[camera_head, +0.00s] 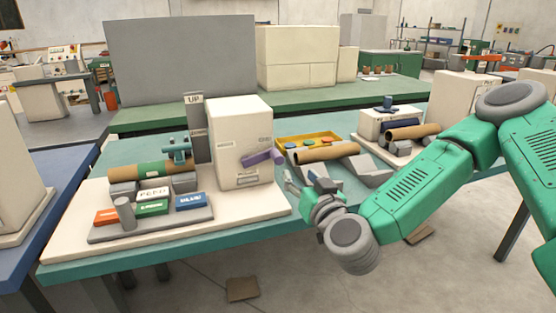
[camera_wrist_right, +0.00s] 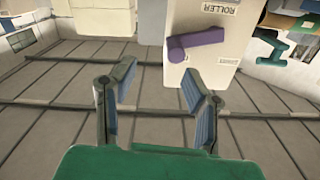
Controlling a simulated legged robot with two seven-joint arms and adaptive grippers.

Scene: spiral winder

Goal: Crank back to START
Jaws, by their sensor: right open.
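The purple crank (camera_head: 262,157) sits on the side of a white box (camera_head: 238,130) on the teal bench. In the right wrist view the purple crank (camera_wrist_right: 200,42) lies nearly level across the white face, its thick knob at the left end. A label above it reads ROLLER; a smaller label below it is too small to read for sure. My right gripper (camera_head: 300,178) is open and empty, to the right of the crank and apart from it. In the wrist view its two fingers (camera_wrist_right: 158,76) are spread below the crank. My left gripper is out of view.
Left of the box are a green-banded roll (camera_head: 150,169), an UP sign (camera_head: 195,101) and coloured blocks. To its right stand a yellow tray (camera_head: 293,140), a brown tube (camera_head: 325,149) on a grey support, and another white machine (camera_head: 378,124). The bench's front edge lies below.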

